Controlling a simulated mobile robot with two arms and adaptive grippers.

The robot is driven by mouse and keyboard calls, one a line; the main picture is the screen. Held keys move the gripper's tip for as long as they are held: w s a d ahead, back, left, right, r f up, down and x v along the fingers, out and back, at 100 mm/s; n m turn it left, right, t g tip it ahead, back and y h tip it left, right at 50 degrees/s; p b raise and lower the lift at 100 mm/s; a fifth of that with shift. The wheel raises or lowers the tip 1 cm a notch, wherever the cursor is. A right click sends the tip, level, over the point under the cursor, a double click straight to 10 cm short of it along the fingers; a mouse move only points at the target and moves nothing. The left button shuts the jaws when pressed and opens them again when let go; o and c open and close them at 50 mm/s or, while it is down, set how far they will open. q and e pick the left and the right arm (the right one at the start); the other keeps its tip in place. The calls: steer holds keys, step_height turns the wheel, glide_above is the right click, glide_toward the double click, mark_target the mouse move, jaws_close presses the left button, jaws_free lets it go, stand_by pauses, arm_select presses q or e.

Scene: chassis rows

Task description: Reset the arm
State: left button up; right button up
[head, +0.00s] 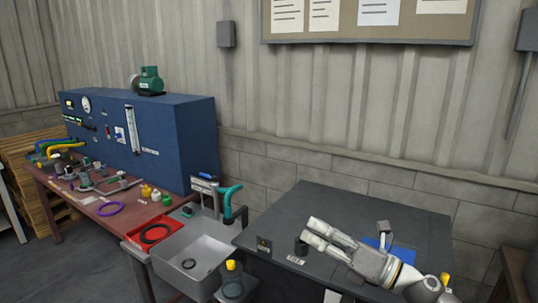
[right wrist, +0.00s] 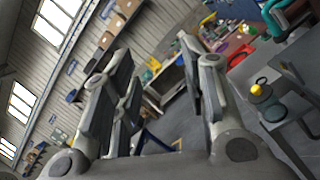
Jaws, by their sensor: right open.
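My right gripper (head: 310,234) reaches in from the lower right of the head view, above the dark grey bench top (head: 350,205). Its two light fingers point left and stand apart, with nothing between them. In the right wrist view my right gripper (right wrist: 150,65) also shows open and empty, with floor and distant shelves beyond its fingers. My left arm and gripper are not in view.
A small dark cylinder (head: 301,246) and a blue item (head: 377,243) are close to my right arm on the bench. A blue panel cabinet (head: 185,120) stands behind a cluttered red-brown table.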

steer(key=s+d+f+m+t+h, duration=0.1)
steer(key=s+d+f+m+h, duration=0.25)
steer(key=f+m+h, duration=0.5)
steer(key=s+d+f+m+t+h, duration=0.1)
steer(key=s+d+f+m+h, duration=0.25)
steer(key=m, duration=0.85)
steer(key=s+d+f+m+t+h, duration=0.15)
steer(key=d+f+m+h, duration=0.3)
steer(key=f+m, duration=0.45)
steer(key=s+a+f+m+g, duration=0.1)
steer(key=s+f+m+g, duration=0.4)
steer(key=s, duration=0.7)
steer(key=s+a+f+m+g, duration=0.1)
steer(key=s+f+m+g, duration=0.4)
steer(key=s, duration=0.8)
step_height(320, 180, down, 34)
steer(key=s+n+g+b, duration=0.2)
steer(key=g+b, duration=0.1)
steer(key=b, duration=0.3)
steer(key=s+d+f+b, duration=0.3)
steer(key=s+f+b, duration=0.1)
steer(key=s+f, duration=1.1)
step_height(320, 180, down, 4)
steer(key=shift+s+d+f+g, duration=0.1)
steer(key=shift+s+d+g, duration=0.05)
steer(key=shift+g, duration=0.3)
